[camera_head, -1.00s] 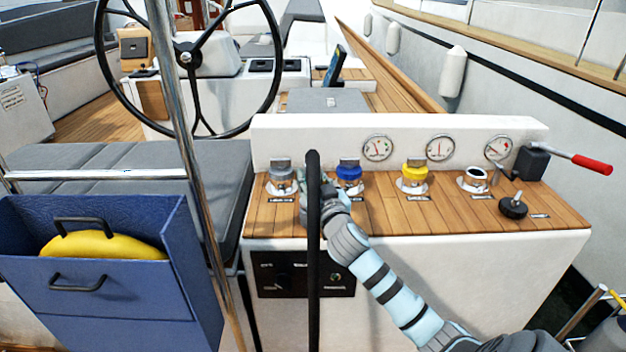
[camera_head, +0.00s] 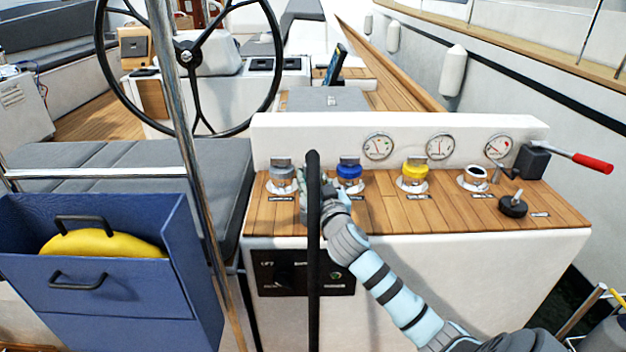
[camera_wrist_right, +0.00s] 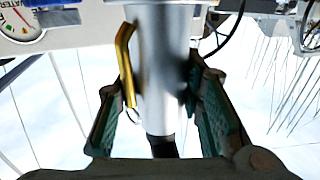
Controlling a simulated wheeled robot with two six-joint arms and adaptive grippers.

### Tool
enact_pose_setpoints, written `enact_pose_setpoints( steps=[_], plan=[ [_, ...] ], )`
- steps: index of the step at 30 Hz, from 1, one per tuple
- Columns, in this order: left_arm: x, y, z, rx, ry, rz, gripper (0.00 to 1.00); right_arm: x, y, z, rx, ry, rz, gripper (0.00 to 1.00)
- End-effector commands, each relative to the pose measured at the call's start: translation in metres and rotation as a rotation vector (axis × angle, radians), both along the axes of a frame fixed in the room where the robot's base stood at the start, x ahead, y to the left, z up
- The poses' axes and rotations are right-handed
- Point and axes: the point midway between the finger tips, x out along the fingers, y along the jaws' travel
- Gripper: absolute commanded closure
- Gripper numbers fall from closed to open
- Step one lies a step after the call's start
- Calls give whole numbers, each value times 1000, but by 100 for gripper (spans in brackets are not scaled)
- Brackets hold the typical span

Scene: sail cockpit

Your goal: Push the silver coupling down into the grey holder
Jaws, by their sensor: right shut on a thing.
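The silver coupling (camera_wrist_right: 158,75) is a smooth metal cylinder with a brass-coloured lever on its side and a dark end, seen large in the right wrist view. My right gripper (camera_wrist_right: 158,115) has its green-padded fingers on either side of it and is shut on it. In the head view my right gripper (camera_head: 316,187) is just right of the grey holder (camera_head: 282,183), partly behind a black post. The grey holder has a grey ring on a metal base, with a raised metal flap behind. In the head view I cannot make out the coupling. My left gripper is not in view.
A blue holder (camera_head: 349,174), a yellow holder (camera_head: 413,176) and a white-ringed holder (camera_head: 475,179) stand along the wooden panel (camera_head: 447,208). The black post (camera_head: 313,260) rises before the panel. A red-handled lever (camera_head: 592,163) is at right, a blue bin (camera_head: 110,290) at left.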

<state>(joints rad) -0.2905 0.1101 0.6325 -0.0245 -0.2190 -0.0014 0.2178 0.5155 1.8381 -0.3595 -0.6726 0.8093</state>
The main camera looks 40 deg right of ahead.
Motion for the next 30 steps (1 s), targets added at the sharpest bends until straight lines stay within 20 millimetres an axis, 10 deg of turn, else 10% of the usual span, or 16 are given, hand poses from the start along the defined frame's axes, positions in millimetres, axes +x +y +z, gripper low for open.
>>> enact_pose_setpoints(
  steps=[30],
  plan=[
    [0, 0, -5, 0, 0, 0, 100, 0, 0, -8, -2, -2, 0, 100]
  ],
)
